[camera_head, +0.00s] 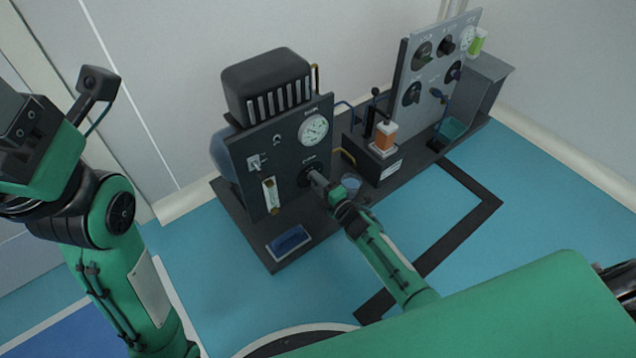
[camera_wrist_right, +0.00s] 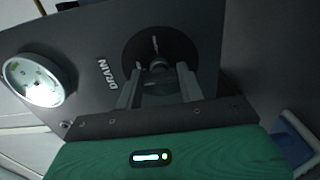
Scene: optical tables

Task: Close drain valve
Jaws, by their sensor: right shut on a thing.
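The drain valve (camera_head: 305,176) is a round dark knob low on the right side of the dark compressor panel (camera_head: 240,160). In the right wrist view the round valve (camera_wrist_right: 160,52) sits beside the label "DRAIN". My right gripper (camera_head: 316,180) reaches the knob from the front right. In the right wrist view its two fingers (camera_wrist_right: 160,88) are shut on the valve's middle part, which they partly hide. My left arm (camera_head: 110,210) stands at the left of the head view, and its gripper fingers do not show.
A pressure gauge (camera_head: 313,128) sits above the valve. A blue tray (camera_head: 289,242) lies on the base at the front, and a clear cup (camera_head: 351,184) stands right of my gripper. An orange block (camera_head: 385,135) and a grey knob panel (camera_head: 432,80) stand further right.

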